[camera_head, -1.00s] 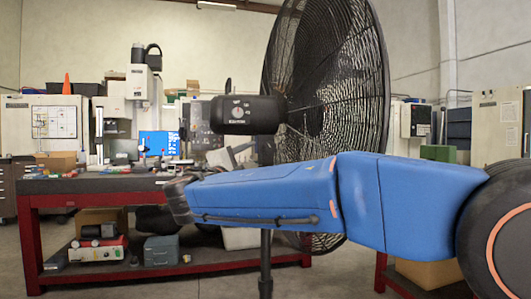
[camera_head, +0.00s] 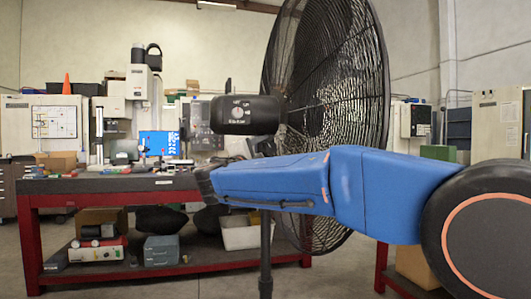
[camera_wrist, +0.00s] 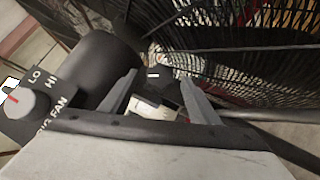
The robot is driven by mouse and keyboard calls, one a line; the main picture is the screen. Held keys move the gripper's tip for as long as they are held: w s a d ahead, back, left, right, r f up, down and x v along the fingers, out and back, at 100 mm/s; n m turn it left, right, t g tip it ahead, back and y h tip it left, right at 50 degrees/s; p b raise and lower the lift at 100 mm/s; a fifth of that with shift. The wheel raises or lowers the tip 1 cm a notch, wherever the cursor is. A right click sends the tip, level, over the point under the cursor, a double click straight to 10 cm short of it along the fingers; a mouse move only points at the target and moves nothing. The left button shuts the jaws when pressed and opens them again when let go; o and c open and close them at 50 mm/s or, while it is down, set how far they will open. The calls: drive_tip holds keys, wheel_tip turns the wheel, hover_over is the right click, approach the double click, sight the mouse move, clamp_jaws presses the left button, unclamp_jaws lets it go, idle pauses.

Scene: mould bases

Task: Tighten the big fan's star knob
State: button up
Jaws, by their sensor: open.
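The big fan (camera_head: 340,70) stands upright on a thin dark pole (camera_head: 265,255), its black wire cage facing right. Its black motor housing (camera_head: 247,115) carries a round speed dial (camera_head: 237,113). In the wrist view the housing (camera_wrist: 100,62) is at upper left, with the dial (camera_wrist: 22,103) beside LO, HI and BIG FAN lettering. My gripper (camera_wrist: 165,82) is open, its two grey fingers apart beside the housing and in front of the cage. Small white and dark shapes show between the fingers; I cannot tell what they are. I cannot make out the star knob.
A red-framed workbench (camera_head: 100,185) with small items on top and boxes on its lower shelf stands behind at left. The fan's wire cage (camera_wrist: 235,60) is close to the fingers. Open floor shows at lower left.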

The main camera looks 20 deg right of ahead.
drive_tip(key=c, duration=1)
drive_tip(key=shift+c, duration=0.2)
drive_tip(key=shift+a+r+m+g+y, duration=0.1)
drive_tip(key=shift+r+m+g+y, duration=0.2)
drive_tip(key=shift+m+g+y, duration=0.55)
drive_tip(key=shift+r+m+g+y, duration=0.25)
drive_tip(key=shift+m+g+y, duration=0.35)
drive_tip(key=shift+m, duration=0.85)
drive_tip(key=shift+g, duration=0.25)
drive_tip(key=o, duration=1)
drive_tip(key=shift+o, duration=0.2)
